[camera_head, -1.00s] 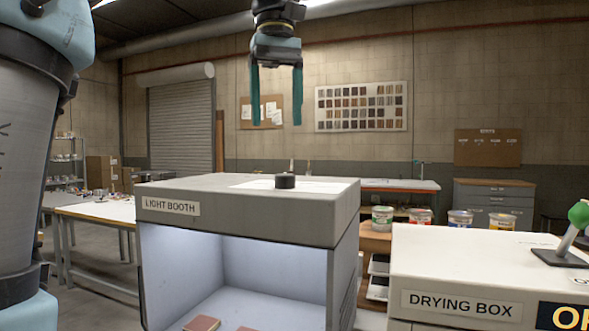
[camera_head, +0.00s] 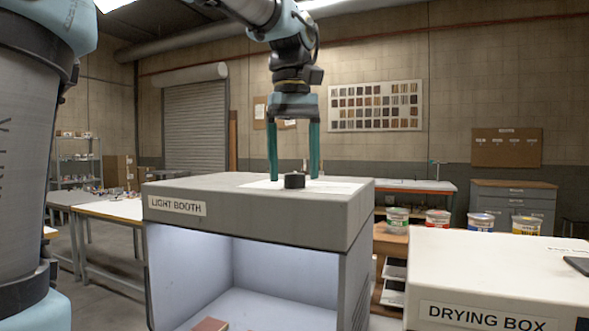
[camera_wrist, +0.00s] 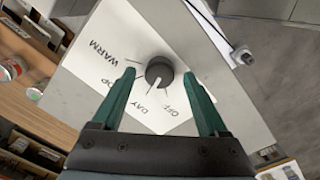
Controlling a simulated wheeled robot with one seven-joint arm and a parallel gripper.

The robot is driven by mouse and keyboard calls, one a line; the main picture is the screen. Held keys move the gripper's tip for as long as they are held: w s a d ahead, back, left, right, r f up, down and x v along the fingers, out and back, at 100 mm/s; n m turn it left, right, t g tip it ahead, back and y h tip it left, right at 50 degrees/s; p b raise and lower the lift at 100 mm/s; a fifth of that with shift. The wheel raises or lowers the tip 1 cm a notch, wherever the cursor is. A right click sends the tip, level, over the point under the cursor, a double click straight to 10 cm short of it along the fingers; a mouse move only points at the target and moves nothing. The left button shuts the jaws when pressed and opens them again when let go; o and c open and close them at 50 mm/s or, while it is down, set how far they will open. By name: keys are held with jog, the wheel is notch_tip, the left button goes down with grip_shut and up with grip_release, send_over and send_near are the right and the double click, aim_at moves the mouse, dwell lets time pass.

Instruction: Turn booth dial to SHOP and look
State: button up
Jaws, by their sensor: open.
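The booth dial (camera_head: 294,181) is a short black knob on a white label sheet (camera_head: 345,187) on top of the grey light booth (camera_head: 290,212). In the wrist view the dial (camera_wrist: 160,69) shows a pale pointer mark on its lower side, roughly towards DAY and OFF; its exact setting is hard to tell. WARM, DAY and OFF are readable; the SHOP label is partly hidden by the left finger. My gripper (camera_head: 293,177) points down with its green fingers open, one on each side of the dial, with gaps between. The booth interior (camera_head: 260,275) is lit bluish white.
A reddish panel (camera_head: 211,324) lies inside the booth. The white drying box (camera_head: 500,270) stands at the right, close to the booth. Several paint cans (camera_head: 437,218) sit on a shelf behind. The air around the booth top is otherwise clear.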

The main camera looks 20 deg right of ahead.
jog(key=shift+f, duration=0.45)
grip_shut()
dwell(0.4)
